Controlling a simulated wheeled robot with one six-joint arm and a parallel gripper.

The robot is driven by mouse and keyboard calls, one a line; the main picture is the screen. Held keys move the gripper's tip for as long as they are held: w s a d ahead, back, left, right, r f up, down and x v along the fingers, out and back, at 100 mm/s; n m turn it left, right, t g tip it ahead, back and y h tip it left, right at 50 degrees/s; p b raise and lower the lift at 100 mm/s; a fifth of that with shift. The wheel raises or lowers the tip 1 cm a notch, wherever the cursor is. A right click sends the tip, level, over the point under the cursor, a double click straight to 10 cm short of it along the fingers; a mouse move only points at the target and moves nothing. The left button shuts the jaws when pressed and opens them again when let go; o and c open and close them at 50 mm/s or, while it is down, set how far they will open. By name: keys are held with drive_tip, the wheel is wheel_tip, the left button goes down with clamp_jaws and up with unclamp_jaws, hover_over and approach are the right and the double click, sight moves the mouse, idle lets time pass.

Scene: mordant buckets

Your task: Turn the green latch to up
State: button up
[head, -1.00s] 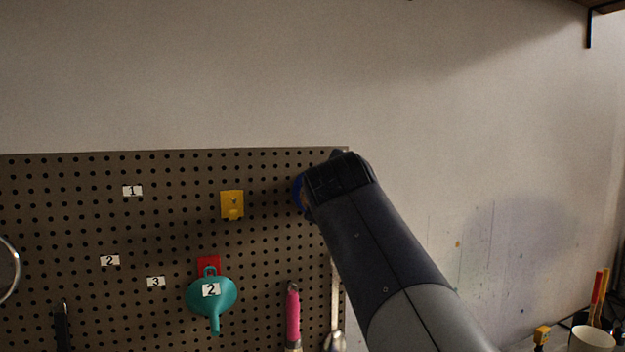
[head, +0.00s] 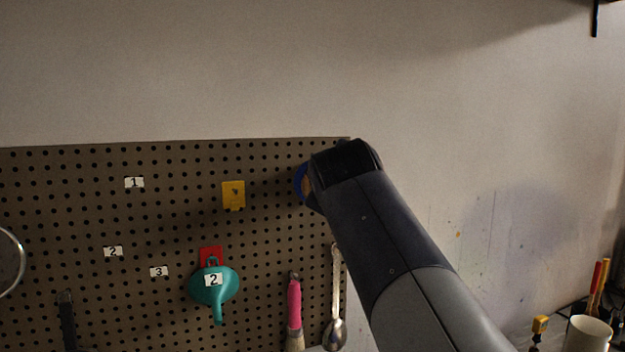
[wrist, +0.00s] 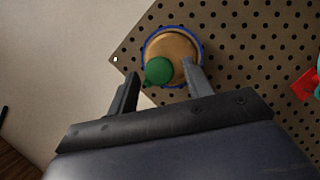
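The green latch (wrist: 158,70) is a rounded green piece on the lower left of a tan round disc (wrist: 173,46) with a blue rim, mounted on the pegboard near its edge. My gripper (wrist: 161,72) is open in the wrist view. Its two fingers are apart, one on each side of the latch; I cannot tell whether either touches it. In the head view only part of the blue rim (head: 299,184) shows at the left of my arm. The latch and my fingers are hidden there.
The pegboard (head: 90,210) holds a yellow hook (head: 233,195), a teal funnel (head: 213,285) on a red hook (head: 211,256), a pink-handled brush (head: 294,305) and a spoon (head: 336,330). A white cup (head: 588,334) stands lower right. The wall right of the board is bare.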

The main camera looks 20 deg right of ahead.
drive_tip(key=shift+o, duration=0.2)
drive_tip(key=b+v, duration=0.2)
drive_tip(key=v, duration=0.9)
drive_tip(key=shift+b, duration=0.35)
drive_tip(key=shift+w+d, duration=0.1)
drive_tip(key=p+x, duration=0.2)
drive_tip(key=x, duration=0.8)
drive_tip(key=shift+w, duration=0.3)
